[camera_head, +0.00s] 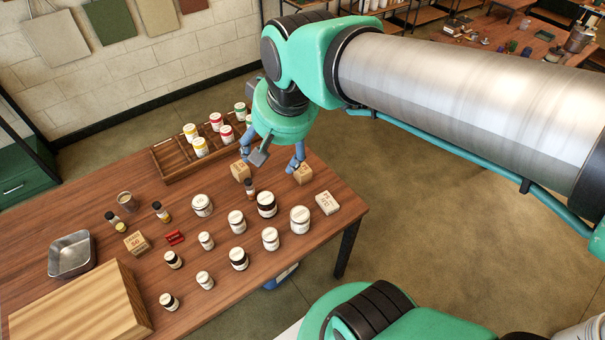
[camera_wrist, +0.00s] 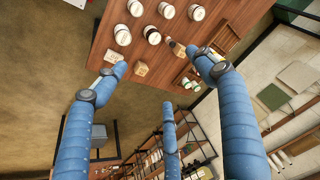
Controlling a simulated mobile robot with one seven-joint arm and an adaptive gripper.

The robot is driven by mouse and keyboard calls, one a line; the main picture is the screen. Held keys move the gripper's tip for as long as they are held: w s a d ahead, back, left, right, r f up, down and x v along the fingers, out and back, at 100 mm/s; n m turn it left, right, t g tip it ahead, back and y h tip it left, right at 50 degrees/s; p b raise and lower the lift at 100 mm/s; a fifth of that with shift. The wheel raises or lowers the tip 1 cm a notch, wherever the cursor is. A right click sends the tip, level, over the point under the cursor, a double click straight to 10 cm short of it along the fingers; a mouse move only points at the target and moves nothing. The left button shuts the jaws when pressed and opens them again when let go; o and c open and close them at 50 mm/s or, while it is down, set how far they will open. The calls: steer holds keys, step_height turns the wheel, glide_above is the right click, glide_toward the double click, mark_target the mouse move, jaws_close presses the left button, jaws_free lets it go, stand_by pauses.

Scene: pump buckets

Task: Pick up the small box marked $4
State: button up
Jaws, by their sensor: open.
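Several small boxes stand on the table, and their marks are too small for me to read surely, so I cannot tell which says $4. One tan box (camera_head: 302,174) is at the table's far right edge, by my right finger; it shows between my fingers in the wrist view (camera_wrist: 141,68). A second tan box (camera_head: 240,172) is below my left finger. A pale box (camera_head: 327,203) lies at the right edge, and another tan box (camera_head: 136,243) is at the left. My gripper (camera_head: 270,161) is open and empty above the far right part of the table, its fingers spread (camera_wrist: 160,72).
A dark bottle (camera_head: 250,188) stands between the two far tan boxes. Several white jars (camera_head: 267,204) fill the middle. A wooden rack (camera_head: 178,173) of jars stands behind. A metal tray (camera_head: 71,254) and a wooden block (camera_head: 80,310) are at the left.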

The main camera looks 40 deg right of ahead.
steer(key=w+d+f+m+g, duration=0.1)
steer(key=w+d+f+m, duration=0.35)
steer(key=w, duration=0.45)
steer(key=m+g+y+p, duration=0.2)
steer(key=m+g, duration=0.1)
steer(key=m, duration=0.8)
glide_above(303, 168)
steer(key=d, duration=0.2)
step_height(303, 168, down, 29)
steer(key=shift+s+r+g, duration=0.15)
steer(key=shift+g, duration=0.15)
steer(key=shift+a+f+b, duration=0.2)
steer(key=shift+a+f, duration=0.05)
steer(key=shift+f, duration=1.15)
steer(key=shift+a+f+b, duration=0.2)
steer(key=shift+f, duration=1.25)
steer(key=shift+a+f+b, duration=0.2)
steer(key=shift+a+f, duration=0.05)
steer(key=shift+f, duration=1.15)
